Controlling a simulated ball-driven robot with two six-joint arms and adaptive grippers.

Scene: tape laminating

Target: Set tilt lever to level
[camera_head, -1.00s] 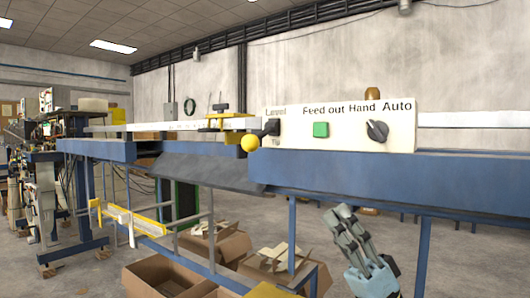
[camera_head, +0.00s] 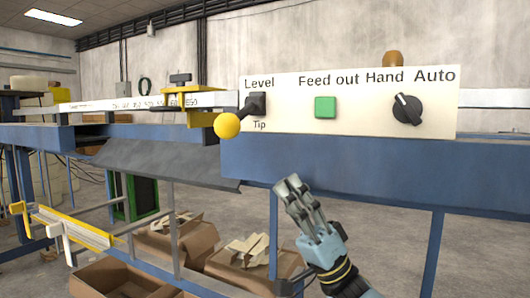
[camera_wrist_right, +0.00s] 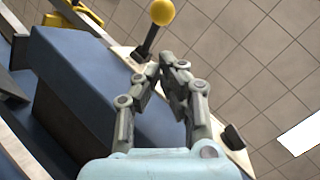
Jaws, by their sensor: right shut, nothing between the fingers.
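The tilt lever, a black stem with a yellow ball (camera_head: 227,126), comes out of a dark mount on the white control panel (camera_head: 360,122). In the right wrist view, the yellow ball (camera_wrist_right: 162,12) is beyond the shut fingertips (camera_wrist_right: 166,70). My left gripper is out of view.
The panel also has a green button (camera_head: 325,107) and a black rotary knob (camera_head: 407,109). The blue beam (camera_head: 340,170) runs below the panel. A yellow clamp (camera_head: 187,103) is left of the lever. Open cardboard boxes (camera_head: 250,270) stand on the floor below.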

